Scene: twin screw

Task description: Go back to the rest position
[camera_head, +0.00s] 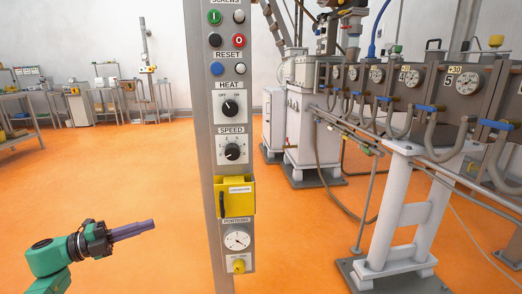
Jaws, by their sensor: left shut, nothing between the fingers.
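My left gripper (133,230) is at the lower left, at the end of my green arm. Its purple-grey fingers are shut with nothing between them and point right. It is in open air over the orange floor, to the left of the grey control panel (205,150) and apart from it. My right gripper is not in view.
A machine with gauges, hoses and white legs (400,215) fills the right. Benches stand far left. The left floor is clear.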

